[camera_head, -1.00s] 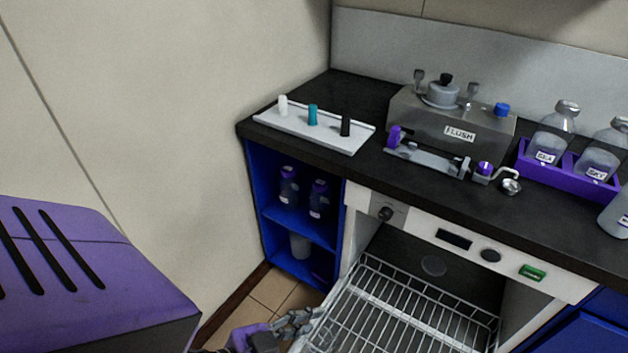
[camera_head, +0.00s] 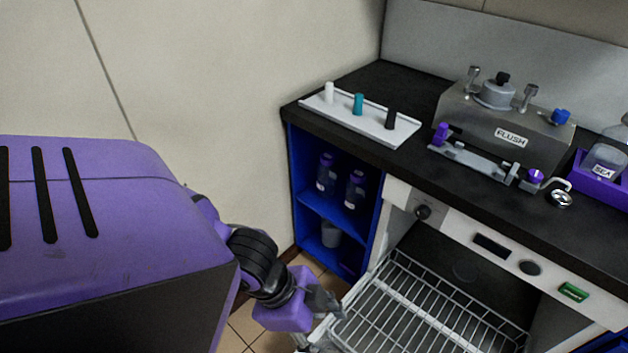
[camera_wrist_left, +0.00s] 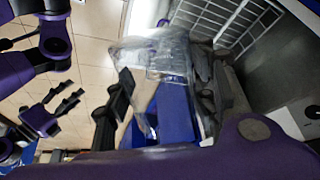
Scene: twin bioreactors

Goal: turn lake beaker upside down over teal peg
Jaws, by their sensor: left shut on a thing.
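The teal peg (camera_head: 358,104) stands upright on a white rack (camera_head: 392,137) at the back left of the counter, between a white peg (camera_head: 329,92) and a black peg (camera_head: 390,118). My left gripper (camera_head: 325,308) is low in front of the counter, beside the open rack and well below the peg. In the left wrist view, the left gripper (camera_wrist_left: 165,100) is shut on a clear beaker (camera_wrist_left: 160,58). The beaker's label cannot be read, and its tilt is hard to tell. My right gripper (camera_wrist_left: 62,104) shows at the left of the wrist view, empty with fingers apart.
A pulled-out wire rack (camera_head: 430,310) lies right of the left gripper. A blue shelf (camera_head: 300,195) with bottles sits under the counter. A FLUSH machine (camera_head: 470,130) and a purple bottle holder (camera_head: 598,187) stand right of the pegs. The wall bounds the left side.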

